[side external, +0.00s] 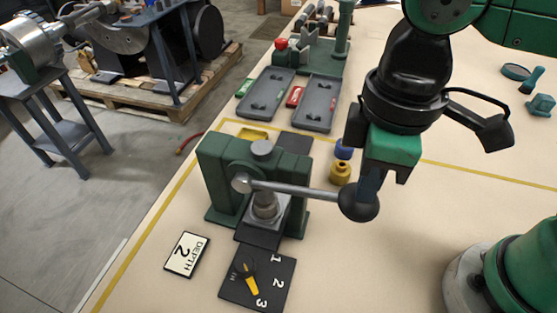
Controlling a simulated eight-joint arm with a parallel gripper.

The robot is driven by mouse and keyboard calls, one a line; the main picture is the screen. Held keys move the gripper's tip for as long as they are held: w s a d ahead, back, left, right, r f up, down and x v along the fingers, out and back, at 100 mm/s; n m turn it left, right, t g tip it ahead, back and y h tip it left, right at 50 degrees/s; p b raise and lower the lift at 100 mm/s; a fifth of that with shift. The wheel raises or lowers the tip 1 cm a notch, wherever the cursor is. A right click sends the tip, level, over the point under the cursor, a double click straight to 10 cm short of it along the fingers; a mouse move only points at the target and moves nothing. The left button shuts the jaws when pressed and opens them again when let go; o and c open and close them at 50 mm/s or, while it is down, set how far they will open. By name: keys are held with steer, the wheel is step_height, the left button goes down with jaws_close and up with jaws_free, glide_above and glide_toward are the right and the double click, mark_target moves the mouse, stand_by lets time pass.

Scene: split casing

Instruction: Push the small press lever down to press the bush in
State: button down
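The small green press (215,172) stands on the table, left of centre. Its grey lever (300,190) runs right from the hub, nearly level and slightly lower at its black ball knob (359,204). A grey metal part (265,207) sits under the press on a dark base; I cannot make out the bush separately. My gripper (369,187) points down at the knob end. A grey finger reaches the knob's upper side and seems to touch it. The finger spacing is not clear from this side.
A "DEPTH 2" card (186,255) and a dial plate (276,285) with a yellow pointer lie in front of the press. Blue (344,149) and yellow (340,172) bushes stand behind the lever. Grey trays (316,103) lie further back.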

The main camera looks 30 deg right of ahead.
steer(key=shift+s+d+f, duration=0.1)
steer(key=shift+f, duration=0.7)
steer(key=shift+s+d+f, duration=0.1)
steer(key=shift+f, duration=0.65)
stand_by(2.5)
stand_by(0.5)
step_height(320, 180, up, 11)
stand_by(0.9)
steer(key=w+d+f+m+t, duration=0.3)
steer(key=w+d+f+m, duration=0.1)
steer(key=d, duration=0.3)
steer(key=w+d+f+m+t, duration=0.4)
steer(key=w+d+f+m, duration=0.1)
steer(key=d, duration=0.3)
steer(key=shift+w+f, duration=0.2)
steer(key=shift+f, duration=0.35)
